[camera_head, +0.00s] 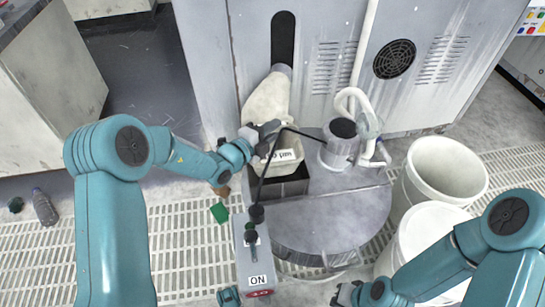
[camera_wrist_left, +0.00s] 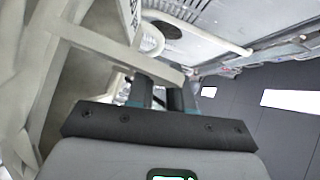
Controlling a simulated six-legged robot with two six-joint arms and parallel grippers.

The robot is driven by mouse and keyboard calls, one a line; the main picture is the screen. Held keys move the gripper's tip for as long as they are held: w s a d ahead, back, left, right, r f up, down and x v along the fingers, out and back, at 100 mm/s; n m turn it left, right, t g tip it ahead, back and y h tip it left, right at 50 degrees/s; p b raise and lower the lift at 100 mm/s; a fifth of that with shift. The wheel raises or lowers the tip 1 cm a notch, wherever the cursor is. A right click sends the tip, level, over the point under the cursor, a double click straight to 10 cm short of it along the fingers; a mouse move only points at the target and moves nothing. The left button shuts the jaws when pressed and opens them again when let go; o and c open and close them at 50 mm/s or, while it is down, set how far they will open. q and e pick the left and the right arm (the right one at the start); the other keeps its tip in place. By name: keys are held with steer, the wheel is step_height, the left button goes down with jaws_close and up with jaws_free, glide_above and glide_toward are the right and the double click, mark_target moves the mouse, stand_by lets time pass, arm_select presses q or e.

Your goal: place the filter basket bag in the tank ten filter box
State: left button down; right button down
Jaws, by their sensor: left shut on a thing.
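The filter basket bag (camera_head: 285,157) is a pale beige basket with a white lettered label. In the head view it is over the dark open-topped filter box (camera_head: 291,187), whose front wall and part of its inside show below it. I cannot tell whether the basket's bottom is inside the box. My left gripper (camera_head: 264,134) is shut on the basket's upper rim at its left. In the left wrist view the basket's pale frame (camera_wrist_left: 92,38) fills the left side and runs to the fingers (camera_wrist_left: 160,95). My right gripper (camera_head: 345,293) is low in the head view, away from the basket; its jaws are unclear.
A beige spout (camera_head: 268,100) hangs from the cabinet (camera_head: 330,60) behind the basket. A grey pump (camera_head: 341,143) with a pale hose stands right of the box on the round tank lid (camera_head: 330,225). A control box (camera_head: 255,265) marked ON and white buckets (camera_head: 447,168) flank the tank.

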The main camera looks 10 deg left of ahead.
mark_target(272, 149)
arm_select(q)
step_height(272, 149, down, 4)
steer(key=shift+b, duration=0.45)
step_height(272, 149, down, 4)
steer(key=shift+f+b, duration=0.2)
steer(key=shift+b, duration=0.75)
steer(key=shift+r, duration=0.15)
steer(key=c, duration=1.4)
jaws_free()
steer(key=shift+f, duration=0.2)
steer(key=o, duration=0.4)
steer(key=shift+r, duration=0.1)
